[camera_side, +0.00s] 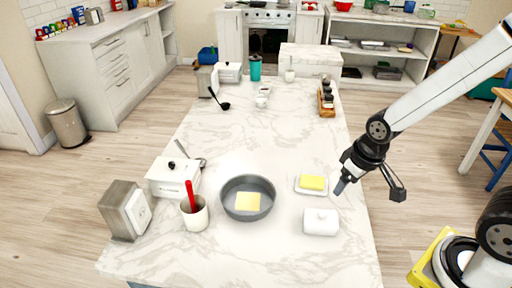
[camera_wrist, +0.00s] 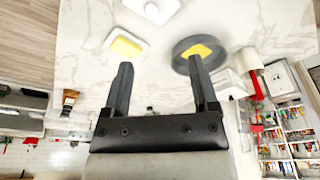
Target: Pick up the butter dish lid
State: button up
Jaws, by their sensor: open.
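The white butter dish lid (camera_side: 320,222) sits on the marble counter near its right edge, with a small knob on top. It also shows at the top of the wrist view (camera_wrist: 152,8), partly cut off. The butter dish base (camera_side: 311,184) with a yellow butter block lies just behind it, and it shows in the wrist view (camera_wrist: 126,45). My gripper (camera_side: 370,186) hangs in the air to the right of the dish, its fingers apart and empty. In the wrist view the two fingers (camera_wrist: 160,65) point toward the gap between dish and pan.
A grey pan (camera_side: 232,205) with a yellow slice stands left of the lid. A white cup (camera_side: 195,216) with a red utensil, a white box (camera_side: 172,177) and a metal napkin holder (camera_side: 120,212) stand further left. A spice rack (camera_side: 326,103) is further back. The counter's middle is clear.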

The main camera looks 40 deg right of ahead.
jog(key=m+g, duration=0.3)
jog(key=m, duration=2)
send_over(323, 212)
jog(key=f, duration=0.9)
jog(key=shift+a+f, duration=0.2)
jog(key=shift+f, duration=0.1)
jog(key=shift+f, duration=1.2)
jog(key=shift+d+f, duration=0.15)
jog(key=shift+f, duration=2.45)
